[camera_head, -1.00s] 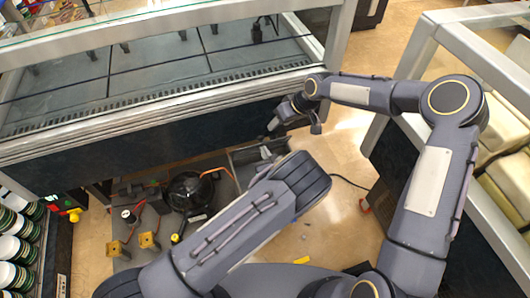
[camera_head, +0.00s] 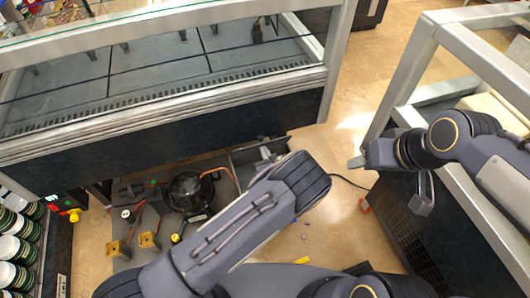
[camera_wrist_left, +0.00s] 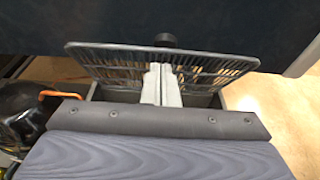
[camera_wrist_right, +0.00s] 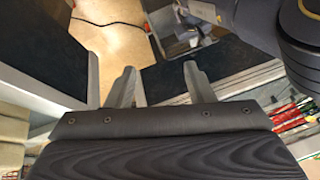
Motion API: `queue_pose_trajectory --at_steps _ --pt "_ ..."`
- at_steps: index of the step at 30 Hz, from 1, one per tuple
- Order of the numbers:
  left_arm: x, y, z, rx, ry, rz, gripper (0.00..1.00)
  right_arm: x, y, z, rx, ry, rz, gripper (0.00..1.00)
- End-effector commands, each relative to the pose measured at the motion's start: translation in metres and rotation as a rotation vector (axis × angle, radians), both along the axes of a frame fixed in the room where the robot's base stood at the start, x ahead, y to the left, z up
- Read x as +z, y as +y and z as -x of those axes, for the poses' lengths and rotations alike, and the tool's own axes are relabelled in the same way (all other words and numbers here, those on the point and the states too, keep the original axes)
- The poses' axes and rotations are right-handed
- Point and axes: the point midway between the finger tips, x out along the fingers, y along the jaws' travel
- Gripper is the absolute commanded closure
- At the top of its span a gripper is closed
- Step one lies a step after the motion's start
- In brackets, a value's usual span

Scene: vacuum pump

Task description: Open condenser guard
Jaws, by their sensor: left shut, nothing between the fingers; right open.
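The condenser guard (camera_wrist_left: 105,62) shows in the left wrist view as a dark wire grille with a black knob (camera_wrist_left: 165,40) at its top edge. My left gripper (camera_wrist_left: 161,72) is shut and empty, its fingers in front of the middle of the grille; I cannot tell whether they touch it. In the head view my left forearm hides much of this gripper and the guard. My right gripper (camera_wrist_right: 159,75) is open and empty. It also shows in the head view (camera_head: 357,161), to the right of the condenser area, over the floor near the right-hand case.
A black compressor (camera_head: 188,190) with an orange hose stands on the unit's base left of the guard. The display case (camera_head: 170,130) overhangs it from behind. Another metal-framed case (camera_head: 405,70) stands at the right. Jars (camera_head: 15,250) line a shelf at the left.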

Motion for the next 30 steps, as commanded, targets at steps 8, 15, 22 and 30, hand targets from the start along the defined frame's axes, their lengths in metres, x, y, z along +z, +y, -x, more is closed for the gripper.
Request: queue_pose_trajectory --at_steps 8,15,22,30 --pt "0.0 0.0 0.0 0.0 0.0 0.0 1.0 -0.01 0.004 0.068 -0.126 -0.037 -0.131 0.52" --pt "0.009 0.003 -0.007 0.006 0.043 0.02 1.0 -0.009 0.009 0.084 -0.153 -0.046 -0.177 0.52" --pt "0.019 0.011 -0.032 0.004 0.205 0.073 1.0 -0.008 0.009 0.084 -0.153 -0.044 -0.178 0.52" --pt "0.024 0.013 -0.04 0.0 0.206 0.067 1.0 -0.012 0.009 0.083 -0.153 -0.046 -0.177 0.52"
